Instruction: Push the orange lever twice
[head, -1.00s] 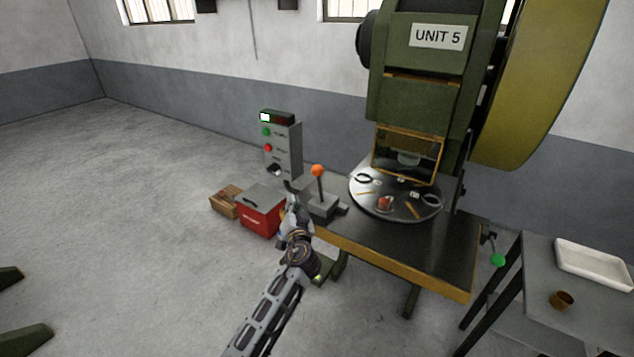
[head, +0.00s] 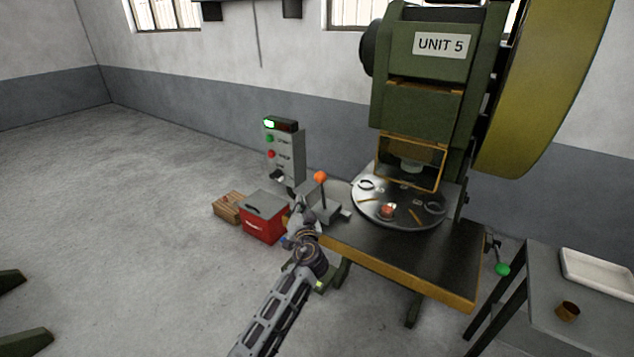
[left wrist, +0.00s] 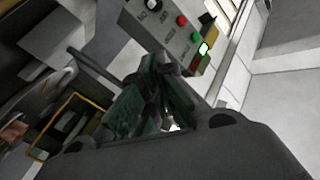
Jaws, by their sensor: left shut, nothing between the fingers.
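The orange lever (head: 320,177) has an orange ball on a thin dark shaft. It stands nearly upright on a grey base at the left corner of the press table. My left gripper (head: 302,206) is shut and empty, just left of the lever shaft and below the ball's height in the head view. I cannot tell whether it touches the lever. In the left wrist view, the closed fingers (left wrist: 152,92) fill the middle, and a grey rod (left wrist: 93,67) runs behind them; the orange ball is not visible there. My right gripper is not in view.
A grey control box (head: 285,155) with green and red buttons stands behind the lever. A red toolbox (head: 264,222) and a wooden crate (head: 228,207) lie left. A round turntable (head: 385,217) with small parts is right, under the green press (head: 420,100). A side table stands far right.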

